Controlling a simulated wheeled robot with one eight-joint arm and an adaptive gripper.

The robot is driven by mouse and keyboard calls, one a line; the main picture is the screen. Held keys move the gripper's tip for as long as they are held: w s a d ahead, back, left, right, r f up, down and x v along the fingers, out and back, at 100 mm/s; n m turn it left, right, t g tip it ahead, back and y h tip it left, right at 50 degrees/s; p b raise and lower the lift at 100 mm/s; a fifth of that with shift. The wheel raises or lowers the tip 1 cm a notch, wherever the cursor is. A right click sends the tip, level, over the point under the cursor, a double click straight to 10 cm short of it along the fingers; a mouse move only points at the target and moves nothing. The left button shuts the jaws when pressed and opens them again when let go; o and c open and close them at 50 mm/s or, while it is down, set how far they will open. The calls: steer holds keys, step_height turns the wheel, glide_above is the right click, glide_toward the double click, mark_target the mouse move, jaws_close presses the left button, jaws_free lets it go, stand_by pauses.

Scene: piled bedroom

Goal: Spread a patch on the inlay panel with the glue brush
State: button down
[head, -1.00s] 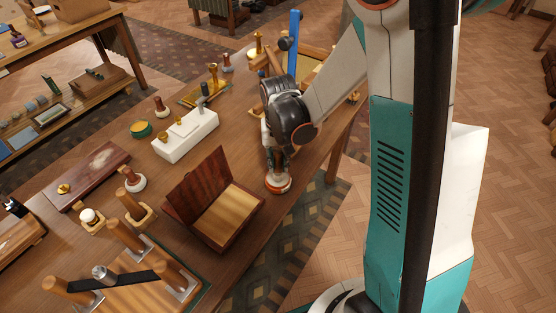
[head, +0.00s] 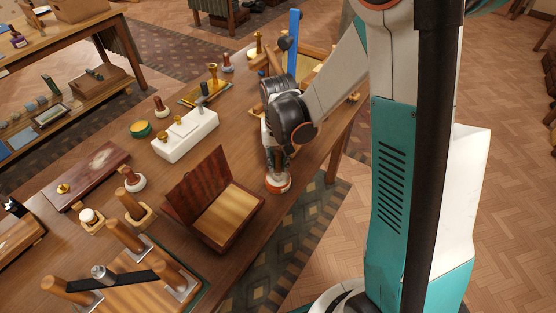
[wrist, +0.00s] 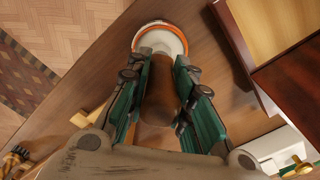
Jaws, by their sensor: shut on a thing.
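My gripper (wrist: 158,95) is shut on a brown wooden handle (wrist: 160,80), which I take to be the glue brush. The handle stands over a round white pot with an orange rim (wrist: 160,35); the pot also shows in the head view (head: 277,184), near the table's right edge. The brush's bristle end is hidden, so I cannot tell whether it is inside the pot. A dark reddish board with a pale worn patch (head: 92,177) lies at the left of the table and seems to be the inlay panel. A small brass knob (head: 64,189) sits on it.
An open wooden box (head: 228,216) stands close to the left of the pot. A white block with brass fittings (head: 185,137) lies behind it. Several wooden-handled tools and a clamped board (head: 140,292) crowd the front left.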

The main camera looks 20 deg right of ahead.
mark_target(278, 150)
stand_by(0.4)
steer(key=shift+r+p, duration=2.35)
steer(key=shift+r, duration=1.15)
